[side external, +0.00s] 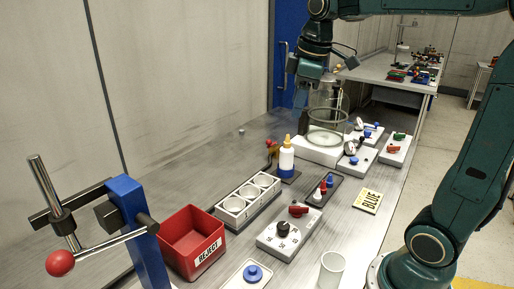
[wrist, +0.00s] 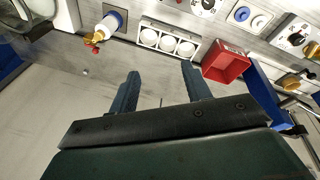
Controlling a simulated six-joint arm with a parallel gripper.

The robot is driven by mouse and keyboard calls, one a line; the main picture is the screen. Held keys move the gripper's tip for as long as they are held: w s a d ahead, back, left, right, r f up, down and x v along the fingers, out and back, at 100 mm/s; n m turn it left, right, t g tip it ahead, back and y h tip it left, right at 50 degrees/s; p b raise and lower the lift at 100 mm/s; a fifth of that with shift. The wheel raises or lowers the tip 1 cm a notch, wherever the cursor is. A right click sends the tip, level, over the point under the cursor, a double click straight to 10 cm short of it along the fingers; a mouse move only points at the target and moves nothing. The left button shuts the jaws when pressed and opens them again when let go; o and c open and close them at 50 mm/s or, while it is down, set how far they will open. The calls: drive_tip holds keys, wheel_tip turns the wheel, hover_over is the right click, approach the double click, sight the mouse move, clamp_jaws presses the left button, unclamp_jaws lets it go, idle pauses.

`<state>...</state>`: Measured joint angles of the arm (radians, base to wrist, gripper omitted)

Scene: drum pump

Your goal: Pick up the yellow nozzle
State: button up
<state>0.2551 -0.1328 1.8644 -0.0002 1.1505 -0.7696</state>
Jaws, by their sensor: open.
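The yellow nozzle (side external: 287,141) tops a white bottle (side external: 286,160) with a blue band low on its body, standing upright on a dark base. In the wrist view the nozzle (wrist: 92,39) shows at upper left, on the end of the bottle (wrist: 108,26). My gripper (wrist: 160,70) is open, its two dark fingers apart with nothing between them. The nozzle is outside the fingers, up and to the left in that view. In the side view my gripper (side external: 304,92) hangs above the bench, higher than the nozzle and near the glass jar; its fingertips are hard to make out.
A glass jar (side external: 329,113) stands behind the bottle. A white three-cup holder (side external: 248,200), a red REJECT bin (side external: 192,242), a knob panel (side external: 289,234) and a blue lever press (side external: 139,230) lie nearer. Bare bench (side external: 180,180) is free to the left.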

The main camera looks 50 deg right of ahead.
drive_tip(key=w+d+f+n+g, duration=0.2)
drive_tip(key=w+d+n, duration=0.2)
drive_tip(key=w+d, duration=0.55)
drive_tip(key=n+g, duration=0.1)
drive_tip(key=n, duration=0.2)
hover_over(288, 135)
wheel_tip(288, 135, down, 5)
drive_tip(key=shift+d+f+y, duration=0.15)
drive_tip(key=shift+d+y, duration=0.05)
drive_tip(key=shift+y, duration=0.2)
drive_tip(key=shift+f, duration=4.25)
drive_tip(key=shift+w+f, duration=0.15)
drive_tip(key=shift+f, duration=2.5)
drive_tip(key=c, duration=1)
